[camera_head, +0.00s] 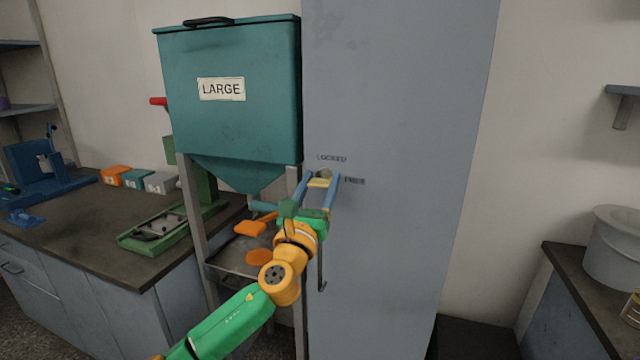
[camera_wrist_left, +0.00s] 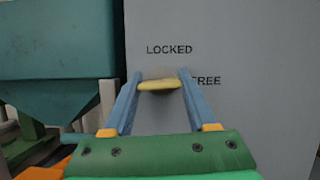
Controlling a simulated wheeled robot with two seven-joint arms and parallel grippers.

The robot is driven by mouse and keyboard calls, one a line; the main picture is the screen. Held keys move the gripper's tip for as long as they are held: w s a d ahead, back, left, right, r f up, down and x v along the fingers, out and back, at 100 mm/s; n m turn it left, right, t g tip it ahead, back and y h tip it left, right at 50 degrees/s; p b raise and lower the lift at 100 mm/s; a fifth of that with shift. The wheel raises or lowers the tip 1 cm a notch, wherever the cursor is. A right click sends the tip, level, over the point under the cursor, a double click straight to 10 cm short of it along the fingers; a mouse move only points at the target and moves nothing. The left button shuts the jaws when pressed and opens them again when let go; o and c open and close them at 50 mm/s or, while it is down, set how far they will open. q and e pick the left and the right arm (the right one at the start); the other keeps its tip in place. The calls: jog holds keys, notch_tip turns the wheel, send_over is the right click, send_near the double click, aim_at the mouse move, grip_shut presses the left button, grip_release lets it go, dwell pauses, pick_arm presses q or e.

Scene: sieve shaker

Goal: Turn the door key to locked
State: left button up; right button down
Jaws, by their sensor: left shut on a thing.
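The door key (camera_head: 319,182) is a small yellow piece on the grey-blue door (camera_head: 410,150), below the word LOCKED and to the left of the word FREE. In the left wrist view the key (camera_wrist_left: 159,85) lies level, its flat yellow bow spanning between my fingertips, with a blurred grey part behind it. My left gripper (camera_head: 323,178) has its blue fingers on either side of the key and is shut on it. My right gripper is not in view.
A teal hopper marked LARGE (camera_head: 232,120) stands on a metal frame just left of the door. A dark bench (camera_head: 60,235) with several blocks is at the left. A large pale pot (camera_head: 612,245) stands on the right bench.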

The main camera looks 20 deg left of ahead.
pick_arm(q)
jog(key=n+y, duration=0.1)
jog(key=n, duration=0.2)
jog(key=n+y, duration=0.2)
jog(key=n, duration=0.2)
jog(key=shift+d+g+p, duration=0.1)
jog(key=shift+g+p, duration=0.25)
jog(key=shift+g, duration=0.05)
jog(key=n+g+y+p, duration=0.1)
jog(key=n+y, duration=0.1)
jog(key=n, duration=0.3)
jog(key=shift+r, duration=0.1)
jog(key=n+g+y+p, duration=0.1)
jog(key=n+g+p, duration=0.1)
jog(key=n, duration=0.3)
jog(key=shift+n+g+p, duration=0.9)
jog(key=shift+n+p, duration=0.4)
jog(key=shift+n, duration=0.8)
jog(key=o, duration=1.4)
jog(key=shift+c, duration=0.2)
jog(key=shift+s, duration=0.1)
